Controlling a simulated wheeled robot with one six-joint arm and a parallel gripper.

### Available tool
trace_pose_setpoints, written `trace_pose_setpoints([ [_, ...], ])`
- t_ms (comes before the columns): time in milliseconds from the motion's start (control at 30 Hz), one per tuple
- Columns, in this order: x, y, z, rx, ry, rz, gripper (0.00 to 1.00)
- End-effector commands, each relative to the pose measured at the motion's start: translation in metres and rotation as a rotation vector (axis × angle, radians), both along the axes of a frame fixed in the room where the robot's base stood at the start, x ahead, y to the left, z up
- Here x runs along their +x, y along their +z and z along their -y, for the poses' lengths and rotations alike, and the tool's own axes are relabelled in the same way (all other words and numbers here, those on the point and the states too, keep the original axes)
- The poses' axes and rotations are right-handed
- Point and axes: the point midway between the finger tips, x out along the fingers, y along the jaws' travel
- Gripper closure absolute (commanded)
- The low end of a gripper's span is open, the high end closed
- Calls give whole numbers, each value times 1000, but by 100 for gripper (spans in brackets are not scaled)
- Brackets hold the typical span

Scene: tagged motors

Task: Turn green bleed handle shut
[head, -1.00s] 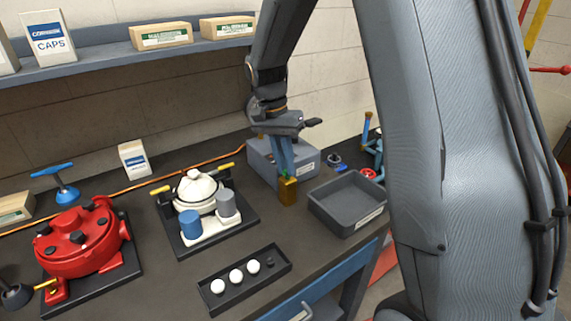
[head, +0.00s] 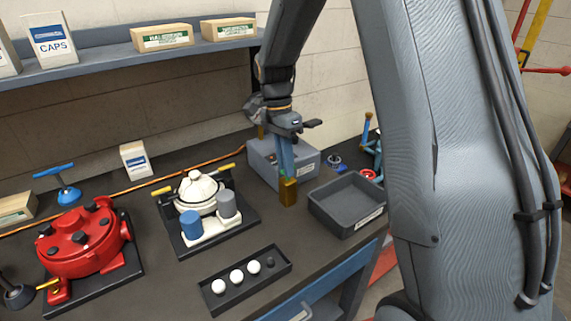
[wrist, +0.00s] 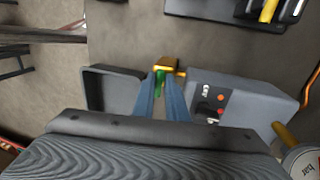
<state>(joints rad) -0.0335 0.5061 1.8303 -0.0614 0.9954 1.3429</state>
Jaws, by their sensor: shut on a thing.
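A brass valve block (head: 289,192) stands on the bench between the grey-blue box and the grey tray, and it also shows in the wrist view (wrist: 169,65). Its green handle (wrist: 159,80) shows in the wrist view between my two blue fingers. In the head view the handle is mostly hidden behind the fingers. My gripper (head: 287,173) points down over the valve and is shut on the green handle. In the wrist view my gripper (wrist: 161,90) has one finger on each side of the handle.
The grey-blue box (head: 262,158) stands just behind the valve. The empty grey tray (head: 338,218) is at its right. A white-lidded unit (head: 195,188) on a dark base stands to the left. A black tray of white balls (head: 222,294) lies in front. Bare bench lies between.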

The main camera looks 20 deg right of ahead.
Motion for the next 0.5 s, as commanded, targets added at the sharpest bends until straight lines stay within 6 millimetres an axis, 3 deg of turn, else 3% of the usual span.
trace_pose_setpoints([
  [300, 1, 1, 1, -1, -2, 1, 100],
  [333, 1, 1, 1, -1, -2, 1, 83],
  [400, 0, 1, 1, -1, -2, 1, 71],
  [500, 0, 0, 0, 0, -1, 1, 71],
])
